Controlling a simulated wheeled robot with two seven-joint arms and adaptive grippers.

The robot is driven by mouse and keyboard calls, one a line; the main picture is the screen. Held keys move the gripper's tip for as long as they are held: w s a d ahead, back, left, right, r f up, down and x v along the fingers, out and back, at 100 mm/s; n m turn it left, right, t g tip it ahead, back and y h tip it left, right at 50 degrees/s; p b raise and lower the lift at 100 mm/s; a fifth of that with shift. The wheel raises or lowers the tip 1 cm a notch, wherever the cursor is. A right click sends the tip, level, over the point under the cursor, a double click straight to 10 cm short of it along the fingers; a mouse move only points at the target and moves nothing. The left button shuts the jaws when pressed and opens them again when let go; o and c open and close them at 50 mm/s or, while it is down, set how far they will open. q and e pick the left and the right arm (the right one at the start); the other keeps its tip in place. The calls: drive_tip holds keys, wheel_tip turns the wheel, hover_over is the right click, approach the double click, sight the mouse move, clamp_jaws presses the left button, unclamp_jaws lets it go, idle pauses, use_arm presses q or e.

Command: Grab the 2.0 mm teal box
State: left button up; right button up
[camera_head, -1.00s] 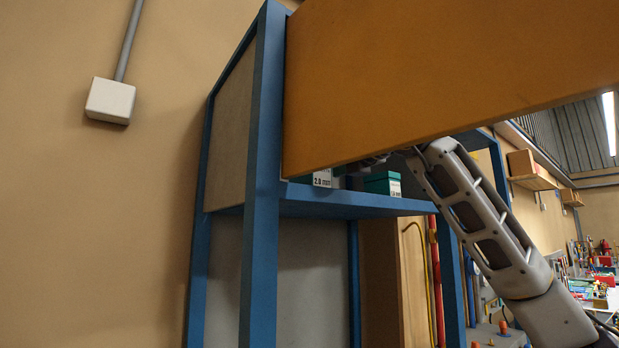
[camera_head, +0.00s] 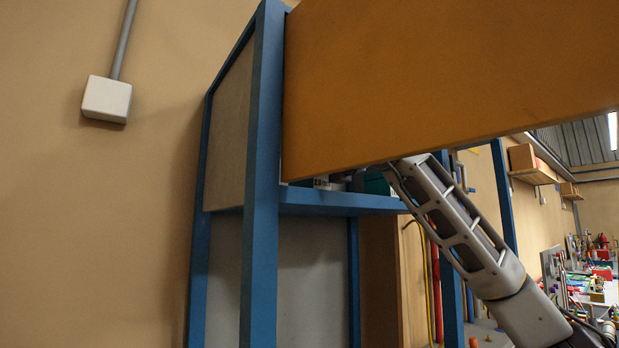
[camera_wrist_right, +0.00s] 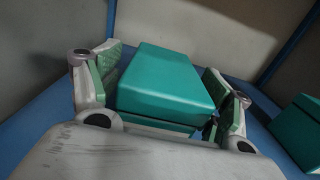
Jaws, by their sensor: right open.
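A teal box (camera_wrist_right: 168,80) with a lid lies between the two fingers of my open right gripper (camera_wrist_right: 168,92) in the right wrist view. The fingers stand on either side of it, and the left one is close to its side. No label shows in that view, so I cannot read its size. In the head view a white label patch (camera_head: 327,184) shows under the orange panel, too covered to read. The right gripper is hidden there behind the panel and my arm. My left gripper is not in view.
A second teal box (camera_wrist_right: 300,135) stands at the right in the wrist view, close to the right finger. The blue shelf (camera_head: 335,201) has blue posts. The large orange panel (camera_head: 440,75) hangs low over the shelf opening.

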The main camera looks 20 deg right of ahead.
drive_tip(key=shift+c, duration=0.3)
drive_tip(key=c, duration=1.2)
drive_tip(key=shift+o, duration=0.2)
drive_tip(key=shift+r, duration=0.25)
drive_tip(key=shift+d+r, duration=0.1)
drive_tip(key=shift+r, duration=0.4)
wheel_tip(320, 180, up, 10)
drive_tip(key=shift+f+p, duration=0.1)
drive_tip(key=shift+p, duration=0.25)
drive_tip(key=w+d, duration=0.2)
drive_tip(key=d, duration=0.4)
drive_tip(key=w+d+p, duration=0.1)
drive_tip(key=w+d, duration=0.1)
drive_tip(key=d, duration=0.4)
drive_tip(key=w+d, duration=0.2)
drive_tip(key=d, duration=0.4)
drive_tip(key=shift+w+d, duration=0.25)
drive_tip(key=shift+w, duration=0.15)
